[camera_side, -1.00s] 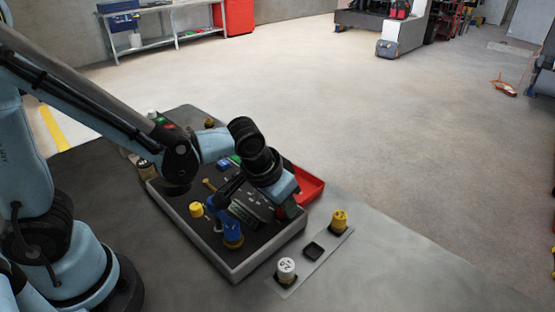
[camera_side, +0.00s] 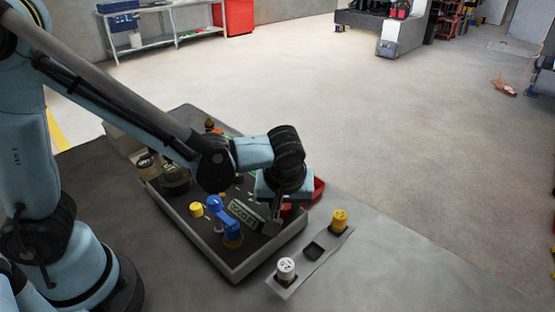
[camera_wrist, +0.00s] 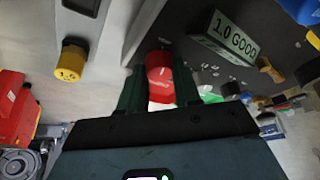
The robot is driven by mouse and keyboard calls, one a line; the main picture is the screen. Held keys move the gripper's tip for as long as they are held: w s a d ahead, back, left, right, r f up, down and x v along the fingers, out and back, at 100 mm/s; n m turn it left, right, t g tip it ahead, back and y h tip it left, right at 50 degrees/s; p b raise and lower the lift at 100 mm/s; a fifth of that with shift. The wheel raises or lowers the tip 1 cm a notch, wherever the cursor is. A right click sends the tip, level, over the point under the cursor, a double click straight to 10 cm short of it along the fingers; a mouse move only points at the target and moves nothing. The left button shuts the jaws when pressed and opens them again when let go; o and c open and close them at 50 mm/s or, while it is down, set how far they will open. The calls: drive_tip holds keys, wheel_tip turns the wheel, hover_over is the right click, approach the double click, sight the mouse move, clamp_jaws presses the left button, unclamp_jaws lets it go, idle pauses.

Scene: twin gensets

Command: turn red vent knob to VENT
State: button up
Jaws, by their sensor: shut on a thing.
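The red vent knob (camera_wrist: 160,72) shows in the wrist view, upper middle, between the two dark green fingers of my gripper (camera_wrist: 160,88). The gripper is shut on the knob. In the side view my gripper (camera_side: 276,212) points down at the right part of the grey-walled panel box (camera_side: 240,268). A bit of red at the fingers there seems to be the knob, mostly hidden by the gripper. No VENT marking can be read in either view.
A red tray (camera_side: 319,188) lies behind. White (camera_side: 286,268) and yellow (camera_side: 339,221) caps stand on a plate at front right.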

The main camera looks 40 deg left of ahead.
drive_tip(key=shift+n, duration=0.4)
drive_tip(key=o, duration=1)
drive_tip(key=v, duration=1.2)
drive_tip(key=shift+w+d, duration=0.15)
drive_tip(key=s+a+m+t+h, duration=0.1)
drive_tip(key=a+m, duration=0.2)
drive_tip(key=a, duration=0.1)
drive_tip(key=s+a+f+m+t+h, duration=0.1)
drive_tip(key=a+m, duration=0.2)
drive_tip(key=a, duration=0.2)
drive_tip(key=s+a+f+m+t+h, duration=0.1)
drive_tip(key=a+m, duration=0.2)
drive_tip(key=a, duration=0.2)
drive_tip(key=shift+s+a+f+t, duration=0.15)
drive_tip(key=shift+s+f+t, duration=0.05)
drive_tip(key=shift+t, duration=0.2)
